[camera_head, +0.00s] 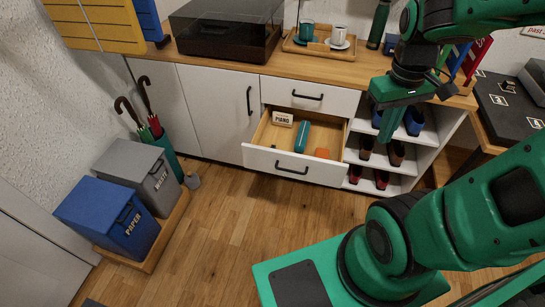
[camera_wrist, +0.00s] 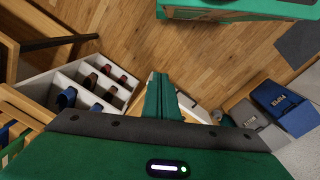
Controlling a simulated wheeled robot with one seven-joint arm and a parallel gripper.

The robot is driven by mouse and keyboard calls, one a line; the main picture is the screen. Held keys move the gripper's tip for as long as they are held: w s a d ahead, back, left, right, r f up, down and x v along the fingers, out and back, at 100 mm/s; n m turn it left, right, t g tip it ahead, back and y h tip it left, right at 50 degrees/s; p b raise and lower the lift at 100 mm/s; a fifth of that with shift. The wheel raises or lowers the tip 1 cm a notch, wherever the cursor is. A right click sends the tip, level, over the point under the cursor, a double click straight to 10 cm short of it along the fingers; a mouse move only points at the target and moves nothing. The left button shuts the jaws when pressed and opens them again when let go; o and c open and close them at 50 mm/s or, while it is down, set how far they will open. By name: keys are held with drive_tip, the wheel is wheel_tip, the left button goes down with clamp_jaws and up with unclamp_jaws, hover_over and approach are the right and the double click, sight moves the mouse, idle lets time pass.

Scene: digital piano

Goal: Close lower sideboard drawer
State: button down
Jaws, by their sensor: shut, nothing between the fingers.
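The lower sideboard drawer (camera_head: 292,168) is pulled out, with its white front and black handle standing well forward of the white sideboard (camera_head: 216,105). Inside lie a small box marked PIANO, a teal case and an orange item. The upper drawer (camera_head: 309,96) above it is shut. My gripper (camera_head: 392,137) is up and to the right of the open drawer, in front of the shoe shelves, apart from the drawer front. In the wrist view, the green fingers of my gripper (camera_wrist: 164,97) are together and empty. The drawer is mostly hidden there behind my gripper.
Open shelves with shoes (camera_head: 381,160) stand right of the drawer. Blue and grey bins (camera_head: 110,214) and an umbrella stand (camera_head: 166,153) are at the left. A record player (camera_head: 228,30) and a tray (camera_head: 319,46) sit on the sideboard top. The wooden floor (camera_head: 225,225) before the drawer is clear.

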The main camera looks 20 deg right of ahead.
drive_tip(key=w+a+f+n+h, duration=0.1)
drive_tip(key=w+a+f+n, duration=0.25)
drive_tip(key=w+n, duration=0.5)
drive_tip(key=n+t, duration=0.4)
drive_tip(key=n, duration=1.8)
approach(267, 153)
drive_tip(key=s+a+r, duration=0.3)
drive_tip(key=s, duration=0.2)
drive_tip(key=shift+h, duration=0.3)
drive_tip(key=shift+w+d+r+x, duration=0.2)
drive_tip(key=shift+w+x, duration=0.15)
drive_tip(key=shift+x, duration=1.55)
drive_tip(key=shift+w+d+r+x, duration=0.2)
drive_tip(key=shift+w+x, duration=0.15)
drive_tip(key=shift+x, duration=1.55)
drive_tip(key=shift+w+d+r+x, duration=0.2)
drive_tip(key=shift+w+x, duration=0.15)
drive_tip(key=shift+x, duration=1.55)
